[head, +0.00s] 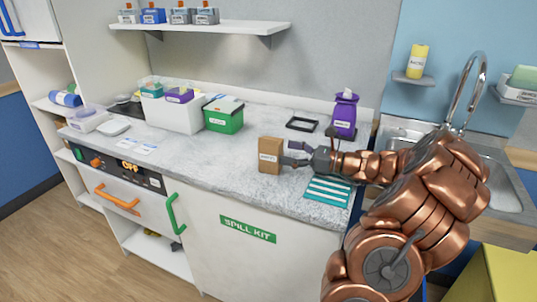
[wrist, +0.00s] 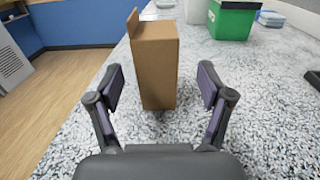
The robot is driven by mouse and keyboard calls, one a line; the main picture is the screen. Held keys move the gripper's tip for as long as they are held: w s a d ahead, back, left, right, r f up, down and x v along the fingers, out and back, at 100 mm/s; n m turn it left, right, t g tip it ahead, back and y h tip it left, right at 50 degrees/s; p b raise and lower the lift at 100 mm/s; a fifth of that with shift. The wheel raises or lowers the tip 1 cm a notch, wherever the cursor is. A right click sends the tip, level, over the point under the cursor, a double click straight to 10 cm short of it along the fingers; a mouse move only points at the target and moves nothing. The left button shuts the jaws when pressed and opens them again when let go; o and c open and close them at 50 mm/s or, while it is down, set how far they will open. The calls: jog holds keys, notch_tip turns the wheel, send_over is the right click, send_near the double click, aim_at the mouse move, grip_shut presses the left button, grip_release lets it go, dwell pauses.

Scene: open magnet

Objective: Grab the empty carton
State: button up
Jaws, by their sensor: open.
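In the wrist view my gripper (wrist: 160,88) is open, a finger on each side, with gaps to the carton. Whether the carton is empty cannot be seen.
A green box (head: 223,115) and a white bin (head: 172,108) stand behind to the left. A teal striped cloth (head: 328,190) is in front. The counter left of the carton is clear.

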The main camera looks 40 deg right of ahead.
aim_at(271, 149)
jog(key=shift+p+x, duration=0.35)
jog(key=shift+x, duration=2.55)
jog(key=shift+s+a, duration=0.1)
jog(key=shift+a, duration=0.1)
jog(key=c, duration=1)
jog(key=shift+r, duration=0.1)
jog(key=shift+c, duration=0.2)
